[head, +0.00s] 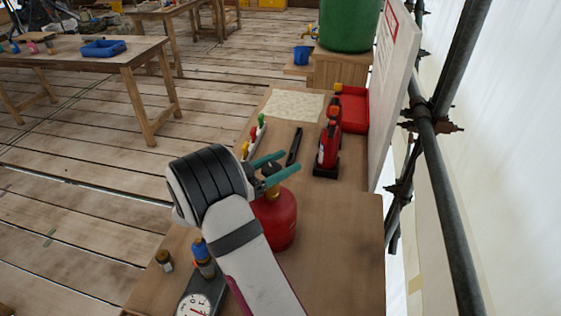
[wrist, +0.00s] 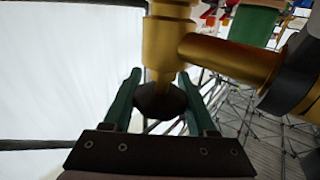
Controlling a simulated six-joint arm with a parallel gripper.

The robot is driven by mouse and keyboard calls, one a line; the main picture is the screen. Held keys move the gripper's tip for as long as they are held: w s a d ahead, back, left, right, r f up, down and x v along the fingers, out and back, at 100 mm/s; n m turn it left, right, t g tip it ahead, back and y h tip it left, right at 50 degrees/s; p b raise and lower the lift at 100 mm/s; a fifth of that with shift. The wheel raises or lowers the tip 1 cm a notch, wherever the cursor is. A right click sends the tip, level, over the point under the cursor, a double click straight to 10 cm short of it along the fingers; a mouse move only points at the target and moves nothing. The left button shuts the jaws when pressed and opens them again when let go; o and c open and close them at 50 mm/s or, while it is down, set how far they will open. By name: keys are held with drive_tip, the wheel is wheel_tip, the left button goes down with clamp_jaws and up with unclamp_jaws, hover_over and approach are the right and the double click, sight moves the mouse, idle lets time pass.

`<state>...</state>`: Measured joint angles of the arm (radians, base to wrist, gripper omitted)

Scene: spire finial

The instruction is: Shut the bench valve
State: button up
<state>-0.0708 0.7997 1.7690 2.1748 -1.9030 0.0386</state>
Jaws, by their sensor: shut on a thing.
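A red gas bottle (head: 280,222) stands on the wooden bench in the head view, partly hidden behind my arm. A brass valve (head: 272,192) sits on its top; its brass body (wrist: 170,42) fills the upper wrist view, with a side branch running right to a dark fitting. A dark knob (wrist: 158,101) is at the end of the valve stem. My gripper (head: 289,161) has teal fingers and is above the bottle. In the wrist view my gripper (wrist: 160,82) is shut on the knob, one finger on each side. The knob's turn position cannot be read.
A red extinguisher-like bottle (head: 328,150), a black tool (head: 294,147) and a red bin (head: 354,110) stand beyond the valve. Scaffold poles (head: 447,180) rise at the right.

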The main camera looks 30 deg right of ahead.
drive_tip(key=shift+s+m+g, duration=0.25)
drive_tip(key=shift+m+g, duration=0.85)
drive_tip(key=shift+g, duration=1)
drive_tip(key=o, duration=1.4)
drive_tip(key=shift+c, duration=0.2)
drive_tip(key=shift+a, duration=0.1)
drive_tip(key=w+a, duration=0.1)
drive_tip(key=a, duration=1)
drive_tip(key=shift+w+a, duration=0.25)
drive_tip(key=shift+a, duration=0.15)
